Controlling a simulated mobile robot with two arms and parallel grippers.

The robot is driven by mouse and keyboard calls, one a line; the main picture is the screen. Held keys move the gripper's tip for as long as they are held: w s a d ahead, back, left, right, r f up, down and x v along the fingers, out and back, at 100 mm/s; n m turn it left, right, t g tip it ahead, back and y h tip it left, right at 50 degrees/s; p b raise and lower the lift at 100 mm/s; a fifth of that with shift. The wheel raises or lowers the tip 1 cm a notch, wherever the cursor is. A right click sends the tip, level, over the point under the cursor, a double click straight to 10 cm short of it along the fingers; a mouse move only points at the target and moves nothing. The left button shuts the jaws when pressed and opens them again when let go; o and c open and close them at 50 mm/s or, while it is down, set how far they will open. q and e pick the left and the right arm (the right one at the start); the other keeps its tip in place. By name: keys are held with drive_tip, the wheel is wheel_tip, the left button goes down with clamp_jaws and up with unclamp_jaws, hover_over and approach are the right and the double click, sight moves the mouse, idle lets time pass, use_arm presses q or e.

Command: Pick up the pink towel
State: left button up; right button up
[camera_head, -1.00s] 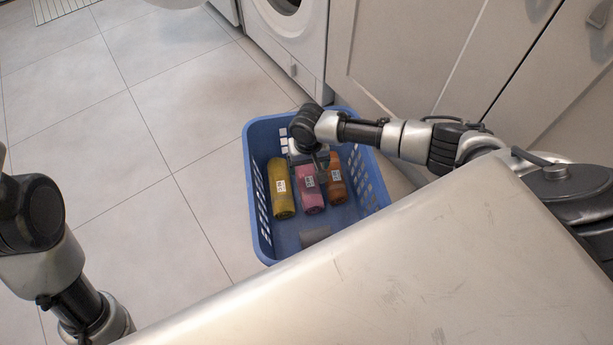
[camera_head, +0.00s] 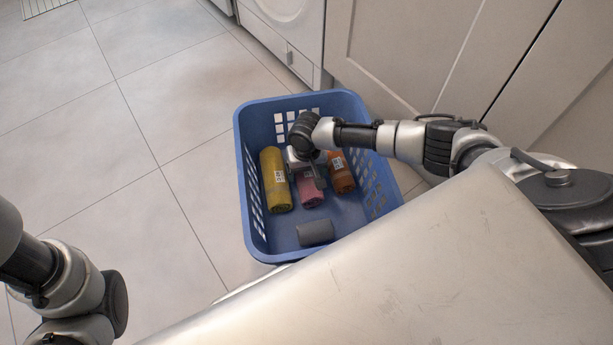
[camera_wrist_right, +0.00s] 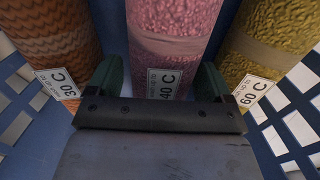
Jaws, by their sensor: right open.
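The pink towel (camera_head: 311,193) is rolled up and lies in the blue basket (camera_head: 245,205), between a yellow towel and an orange one. My right gripper (camera_head: 318,176) is down in the basket over the pink towel and hides part of it. In the right wrist view the pink towel (camera_wrist_right: 176,30), with its white "40 C" label (camera_wrist_right: 165,84), lies between the two dark fingertips of the right gripper (camera_wrist_right: 156,80), which are open. I cannot tell whether they touch it. My left arm shows at the lower left, but its gripper is out of view.
The yellow towel (camera_head: 274,180) is left of the pink one and the orange towel (camera_head: 341,173) right of it. A grey roll (camera_head: 315,232) lies at the basket's near end. The washer (camera_head: 283,30) and cabinets (camera_head: 400,50) stand behind.

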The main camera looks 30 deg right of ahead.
drive_tip(key=shift+c, duration=0.2)
drive_tip(key=c, duration=0.7)
drive_tip(key=shift+o, duration=0.2)
drive_tip(key=shift+r, duration=0.15)
